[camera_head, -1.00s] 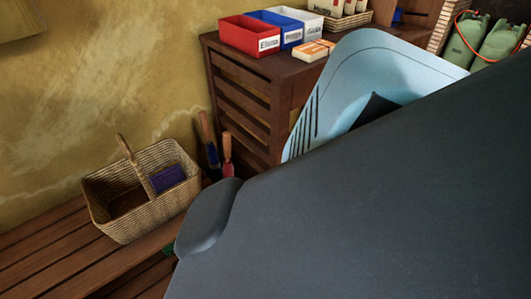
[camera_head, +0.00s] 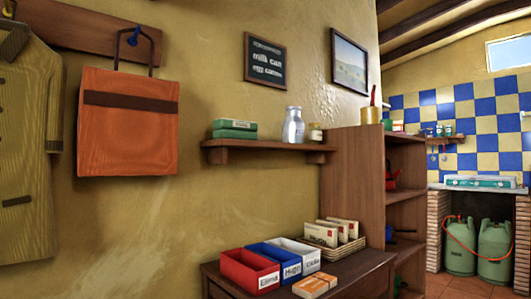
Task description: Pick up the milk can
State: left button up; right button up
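A silvery, narrow-necked can (camera_head: 293,126), which looks like the milk can, stands upright on a wooden wall shelf (camera_head: 262,145). A small jar (camera_head: 315,133) stands close to its right. Two stacked green boxes (camera_head: 235,128) lie to its left on the same shelf. Neither of my grippers shows in the head view, so their state is hidden.
Below the shelf, a dark wooden cabinet (camera_head: 340,284) bears red (camera_head: 248,270), blue (camera_head: 282,259) and white (camera_head: 303,251) bins and a basket of packets (camera_head: 330,239). A tall shelf unit (camera_head: 353,184) rises at right. An orange bag (camera_head: 128,123) hangs at left.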

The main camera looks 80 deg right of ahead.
aim_at(293, 129)
jog(key=z, duration=2.5)
jog(key=i+j+z, duration=0.2)
jog(key=i+j, duration=0.2)
